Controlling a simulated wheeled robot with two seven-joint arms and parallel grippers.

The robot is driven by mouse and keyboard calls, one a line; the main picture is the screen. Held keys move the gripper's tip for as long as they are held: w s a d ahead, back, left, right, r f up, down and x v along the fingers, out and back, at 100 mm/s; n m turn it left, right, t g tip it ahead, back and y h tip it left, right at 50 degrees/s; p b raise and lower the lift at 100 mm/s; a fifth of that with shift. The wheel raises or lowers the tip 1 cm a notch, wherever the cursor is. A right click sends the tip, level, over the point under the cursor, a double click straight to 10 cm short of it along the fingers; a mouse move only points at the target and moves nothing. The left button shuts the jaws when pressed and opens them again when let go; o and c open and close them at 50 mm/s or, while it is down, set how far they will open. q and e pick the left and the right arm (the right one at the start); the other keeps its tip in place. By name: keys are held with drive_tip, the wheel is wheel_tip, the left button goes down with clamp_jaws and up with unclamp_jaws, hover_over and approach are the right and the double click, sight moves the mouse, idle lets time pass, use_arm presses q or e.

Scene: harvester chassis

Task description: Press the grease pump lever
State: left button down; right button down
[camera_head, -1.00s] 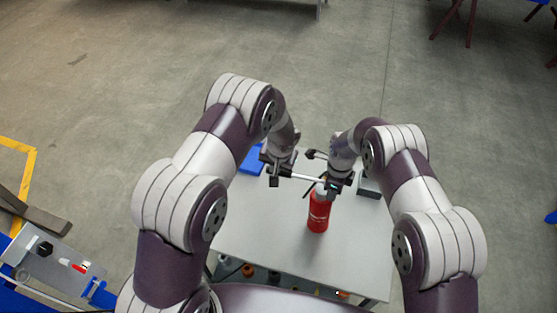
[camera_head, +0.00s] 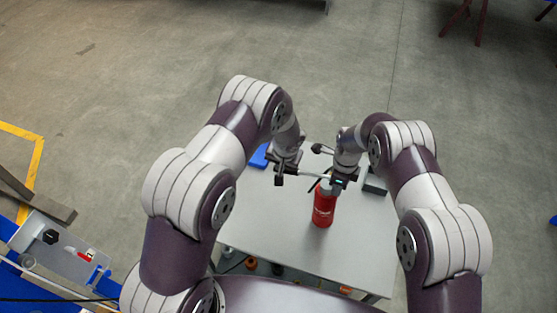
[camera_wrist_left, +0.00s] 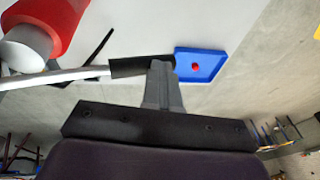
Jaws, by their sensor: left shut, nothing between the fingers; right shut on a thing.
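The red grease pump (camera_head: 323,208) stands on the grey table, with a pale top and a slender light rod (camera_head: 311,175) reaching left from it. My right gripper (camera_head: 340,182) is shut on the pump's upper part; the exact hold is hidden. My left gripper (camera_head: 281,176) is shut with nothing between its fingers, at the rod's far end. In the left wrist view the pump (camera_wrist_left: 52,22) is at upper left, and the rod (camera_wrist_left: 60,75) runs to a black piece by the left fingers (camera_wrist_left: 160,70). Whether they touch, I cannot tell.
A blue tray (camera_wrist_left: 216,62) with a small red thing in it lies beyond my left gripper. A dark grey block (camera_head: 374,184) sits at the table's right. The tabletop (camera_head: 265,225) left of the pump is clear. Several small items are below its front edge.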

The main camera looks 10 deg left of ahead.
drive_tip(key=shift+s+d+f, duration=0.2)
drive_tip(key=shift+f, duration=0.1)
use_arm(q)
drive_tip(key=s+a+r, duration=0.1)
drive_tip(key=r, duration=0.5)
drive_tip(key=s+a+r, duration=0.1)
drive_tip(key=a+r, duration=0.1)
drive_tip(key=r, duration=0.5)
drive_tip(key=shift+s+a+r, duration=0.2)
drive_tip(key=shift+s, duration=0.1)
use_arm(e)
drive_tip(key=c, duration=1)
unclamp_jaws()
drive_tip(key=shift+o, duration=1.2)
drive_tip(key=shift+w, duration=0.15)
use_arm(q)
drive_tip(key=shift+w+a+f, duration=0.1)
drive_tip(key=shift+w, duration=0.1)
use_arm(e)
drive_tip(key=shift+w+a, duration=0.15)
drive_tip(key=shift+w, duration=0.05)
drive_tip(key=shift+r, duration=0.15)
